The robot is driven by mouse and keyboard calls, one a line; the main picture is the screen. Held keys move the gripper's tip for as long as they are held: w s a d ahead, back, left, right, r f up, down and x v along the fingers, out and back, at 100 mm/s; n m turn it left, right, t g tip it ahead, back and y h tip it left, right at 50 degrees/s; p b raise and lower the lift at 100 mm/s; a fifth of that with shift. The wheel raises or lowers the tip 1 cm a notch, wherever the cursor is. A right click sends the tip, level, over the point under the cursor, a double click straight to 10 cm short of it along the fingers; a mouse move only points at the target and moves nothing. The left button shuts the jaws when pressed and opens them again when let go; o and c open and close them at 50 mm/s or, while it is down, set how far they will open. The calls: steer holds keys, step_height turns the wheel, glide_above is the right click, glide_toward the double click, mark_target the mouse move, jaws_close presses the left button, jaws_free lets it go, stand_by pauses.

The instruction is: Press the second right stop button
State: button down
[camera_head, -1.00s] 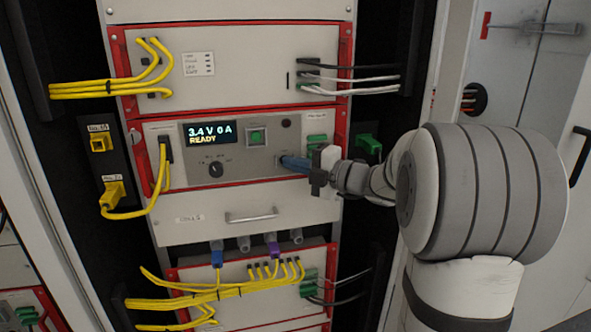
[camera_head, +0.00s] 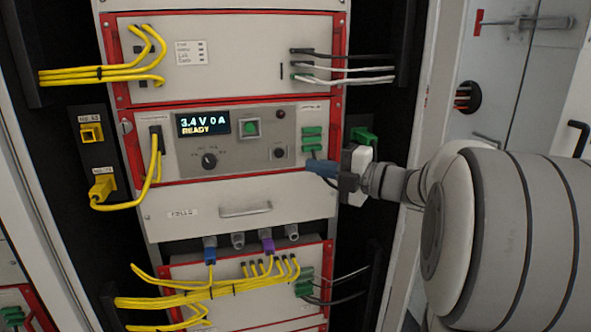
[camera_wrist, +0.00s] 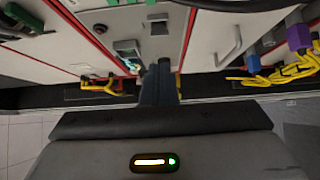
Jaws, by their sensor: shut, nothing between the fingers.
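The middle cycler unit has a grey control panel (camera_head: 236,150) with a lit display (camera_head: 203,123) reading "3.4 V 0 A READY". On it are a square green button (camera_head: 250,128), a dark knob (camera_head: 209,160), a small dark red round part (camera_head: 280,114) and a round black button (camera_head: 280,153) below that. I cannot tell from markings which is the stop button. My gripper (camera_head: 314,167) is shut and empty, its blue fingers pointing left. They are right of and below the black button, apart from it in the picture. The fingers also show in the wrist view (camera_wrist: 164,66).
Green connectors (camera_head: 312,139) sit just above my fingers, and another green plug (camera_head: 363,138) is on the right rail. Yellow cables (camera_head: 156,162) hang at the panel's left. A drawer handle (camera_head: 245,209) and purple plug (camera_head: 267,245) lie below.

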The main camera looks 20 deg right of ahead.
steer(key=shift+b+v, duration=0.35)
steer(key=shift+v, duration=1.75)
steer(key=shift+s+a+r, duration=0.1)
steer(key=shift+s+a, duration=0.05)
steer(key=shift+s, duration=0.05)
steer(key=shift+w, duration=0.15)
steer(key=w+d+m+t+h, duration=0.1)
steer(key=w+m+t+h, duration=0.35)
steer(key=m+h, duration=0.6)
steer(key=s+d+f+m+g+h, duration=0.1)
steer(key=s+f+m+g+h, duration=0.45)
steer(key=m, duration=0.45)
steer(key=s+a+f+m+g+y, duration=0.1)
steer(key=s+a+f+m+g, duration=0.2)
steer(key=s+f, duration=0.4)
steer(key=s+a+f+m+g+y, duration=0.2)
steer(key=s+a+f+g, duration=0.3)
steer(key=s, duration=0.7)
step_height(320, 180, down, 4)
steer(key=a+m, duration=0.1)
steer(key=a, duration=0.1)
steer(key=shift+s+a+r+g, duration=0.2)
steer(key=shift+a+g, duration=0.2)
